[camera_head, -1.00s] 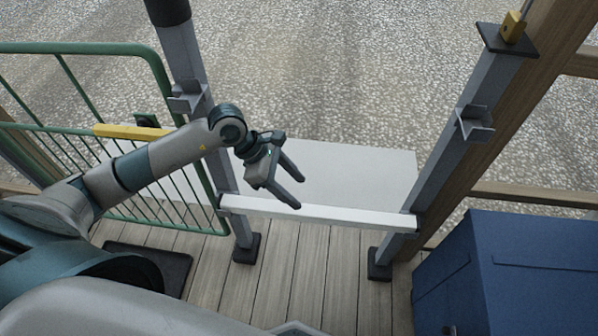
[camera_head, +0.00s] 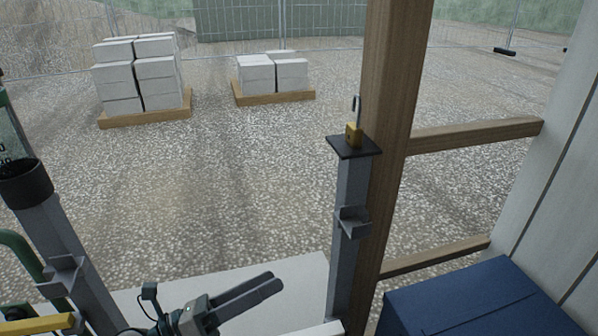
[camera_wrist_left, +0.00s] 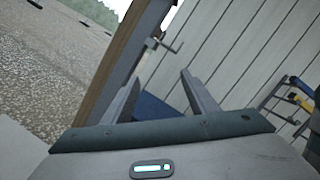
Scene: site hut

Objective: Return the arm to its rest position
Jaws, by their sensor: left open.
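My left gripper (camera_head: 268,285) is low in the head view, its two fingers pointing right and slightly up. It is open, with nothing between the fingers. It shows above the pale platform (camera_head: 300,272) between two grey posts. In the left wrist view both fingers (camera_wrist_left: 158,84) stand apart with a gap between them. Most of my left arm is below the frame in the head view. My right gripper is in neither view.
The right grey post (camera_head: 347,190) carries a bracket and a yellow padlock (camera_head: 354,136). The left post (camera_head: 75,270) stands by a green gate with a yellow bar (camera_head: 35,325). A blue box (camera_head: 480,305) is at lower right. Block pallets (camera_head: 145,117) stand on open gravel.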

